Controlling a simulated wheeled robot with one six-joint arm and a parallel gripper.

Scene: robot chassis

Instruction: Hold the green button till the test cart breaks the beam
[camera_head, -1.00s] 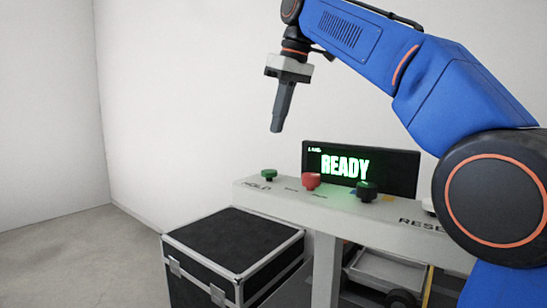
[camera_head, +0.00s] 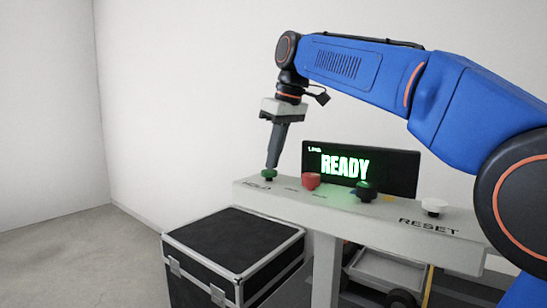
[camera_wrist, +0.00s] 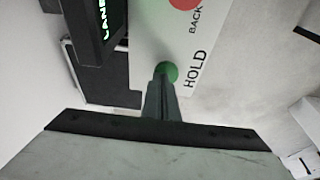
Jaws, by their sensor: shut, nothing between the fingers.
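The green button (camera_head: 269,175) beside the HOLD label stands at the left end of the grey console (camera_head: 380,212). My gripper (camera_head: 272,165) is shut and empty, its tip pointing down at the top of this button. In the wrist view the fingertips (camera_wrist: 163,82) overlap the edge of the green button (camera_wrist: 168,70). Whether they press it or only hover just over it I cannot tell. The display (camera_head: 360,170) behind the console reads READY in green. The test cart is not clearly identifiable.
A black case (camera_head: 232,250) is on the floor below. A wheeled grey item (camera_head: 385,273) sits under the console.

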